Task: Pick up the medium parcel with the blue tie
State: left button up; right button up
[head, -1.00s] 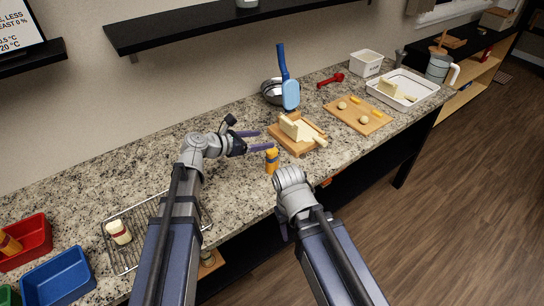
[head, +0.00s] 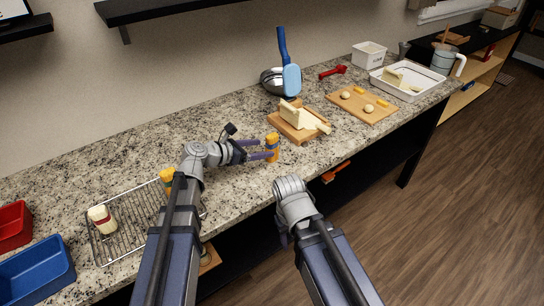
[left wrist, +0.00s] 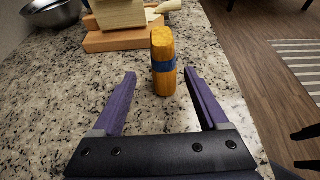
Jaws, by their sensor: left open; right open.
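The parcel with the blue tie (head: 272,146) is an orange-yellow upright block with a blue band round its middle. It stands on the granite counter near the front edge, and it shows clearly in the left wrist view (left wrist: 163,62). My left gripper (left wrist: 160,76) is open, with its purple fingers low over the counter. Its fingertips reach either side of the parcel, which stands between or just beyond them. The jaws are not shut on it. In the head view the left gripper (head: 267,149) comes from the left. Of my right arm only the wrist and links show; its jaws are hidden.
A cutting board (head: 291,130) with a pale block stands just behind the parcel. Bare counter lies left of the gripper.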

pick_arm(q)
jog(key=shift+s+b+x, duration=0.25)
jog(key=shift+b+x, duration=1.15)
jog(key=shift+x, duration=2.6)
jog(key=shift+d, duration=0.1)
grip_shut()
